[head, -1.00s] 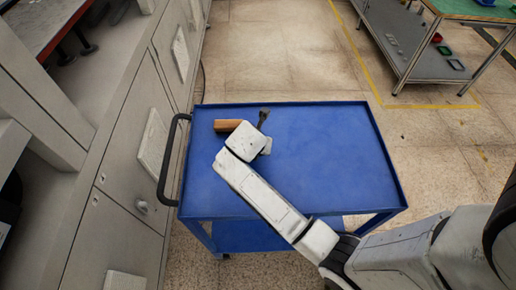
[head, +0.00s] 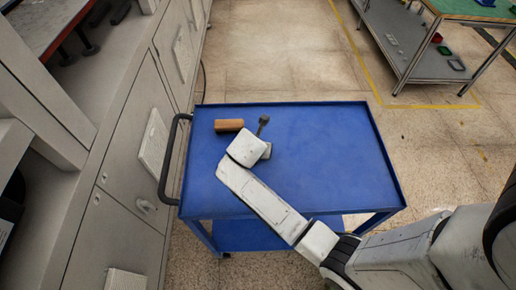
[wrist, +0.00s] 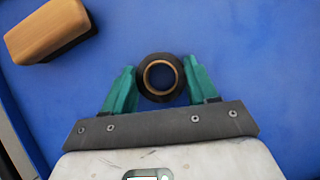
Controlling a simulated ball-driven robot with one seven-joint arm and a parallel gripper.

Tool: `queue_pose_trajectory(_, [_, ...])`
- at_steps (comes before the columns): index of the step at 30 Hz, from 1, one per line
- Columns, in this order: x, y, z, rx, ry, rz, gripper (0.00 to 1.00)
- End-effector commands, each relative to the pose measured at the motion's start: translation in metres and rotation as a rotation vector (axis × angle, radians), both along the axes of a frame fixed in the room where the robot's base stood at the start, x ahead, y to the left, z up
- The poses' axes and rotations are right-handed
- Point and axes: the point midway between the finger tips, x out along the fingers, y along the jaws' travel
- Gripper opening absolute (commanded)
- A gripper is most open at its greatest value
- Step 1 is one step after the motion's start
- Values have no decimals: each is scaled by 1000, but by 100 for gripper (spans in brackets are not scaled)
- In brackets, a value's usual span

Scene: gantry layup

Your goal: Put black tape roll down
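The black tape roll (wrist: 141,72) shows in the wrist view as a dark ring with a tan inner core, seen from above. It sits between the two teal fingers of my gripper (wrist: 160,76), which meet it on both sides. Blue surface shows around the roll; I cannot tell whether the roll touches it. In the head view my wrist hides the fingers and the roll, over the left half of the blue cart top (head: 330,150).
The cart has a raised rim and a black handle (head: 172,160) at left. Its right half is clear. Grey cabinets (head: 125,190) stand at left.

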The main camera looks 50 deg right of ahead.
Motion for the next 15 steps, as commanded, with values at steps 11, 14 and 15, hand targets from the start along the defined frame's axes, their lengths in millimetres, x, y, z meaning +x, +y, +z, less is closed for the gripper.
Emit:
queue_pose_trajectory(11, [-8, 1, -17, 22, 18, -5, 83])
queue_pose_trajectory(14, [-9, 0, -17, 22, 19, -8, 83])
queue_pose_trajectory(15, [-9, 0, -16, 22, 20, -9, 83])
